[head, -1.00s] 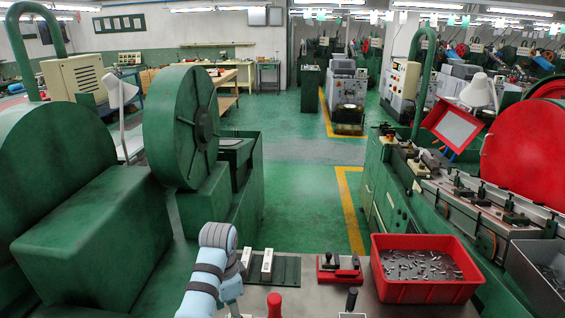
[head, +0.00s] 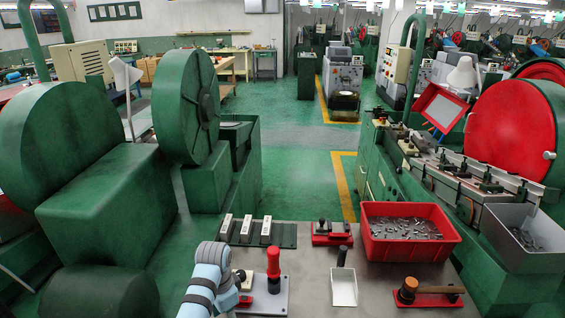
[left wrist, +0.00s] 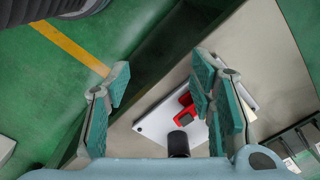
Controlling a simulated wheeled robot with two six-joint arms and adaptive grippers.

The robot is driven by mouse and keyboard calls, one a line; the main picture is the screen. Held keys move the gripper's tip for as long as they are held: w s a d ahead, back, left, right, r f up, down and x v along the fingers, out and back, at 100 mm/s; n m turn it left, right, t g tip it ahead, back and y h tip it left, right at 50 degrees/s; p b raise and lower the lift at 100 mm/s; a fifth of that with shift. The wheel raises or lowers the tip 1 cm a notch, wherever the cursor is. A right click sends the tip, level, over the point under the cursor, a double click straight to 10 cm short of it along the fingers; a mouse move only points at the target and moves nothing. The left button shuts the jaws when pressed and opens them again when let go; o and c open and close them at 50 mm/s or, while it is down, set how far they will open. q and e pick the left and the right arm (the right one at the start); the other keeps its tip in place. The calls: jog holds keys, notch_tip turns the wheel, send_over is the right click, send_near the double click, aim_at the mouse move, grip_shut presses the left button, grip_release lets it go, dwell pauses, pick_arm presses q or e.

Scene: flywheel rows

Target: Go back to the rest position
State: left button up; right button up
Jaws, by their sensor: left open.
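My left arm comes in at the bottom left of centre in the head view, over the near left edge of the grey worktable (head: 300,290). Its fingers cannot be made out there. In the left wrist view my left gripper (left wrist: 160,68) is open, with nothing between its fingers. Beyond the fingers lies a pale plate with a red part (left wrist: 186,100), apart from them. In the head view a red-handled tool (head: 273,262) on a pale plate stands just right of my arm. My right gripper is not in view.
A green rack with white blocks (head: 246,230), a red stamp-like tool (head: 330,231), a red bin of metal parts (head: 408,250), a white scoop (head: 343,287) and a wooden-handled tool (head: 430,291) are on the table. Green machines flank it. Open green floor (head: 300,170) lies beyond.

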pick_arm(q)
jog(key=s+a+f+n+b, duration=0.1)
jog(key=s+a+f+n, duration=0.1)
jog(key=s+f, duration=0.55)
jog(key=s+a+f+n+b, duration=0.15)
jog(key=s+f, duration=0.25)
jog(key=f, duration=0.6)
jog(key=s+a+f+n, duration=0.2)
jog(key=s+f, duration=0.4)
jog(key=f, duration=0.3)
jog(key=s+a+f+n+b, duration=0.1)
jog(key=s+f, duration=0.4)
jog(key=s, duration=0.8)
jog(key=s+a+f+n+t+b, duration=0.1)
jog(key=s+a+f+n, duration=0.2)
jog(key=s, duration=1.1)
jog(key=a+f, duration=0.3)
jog(key=shift+a+y, duration=0.15)
jog(key=shift+y, duration=0.25)
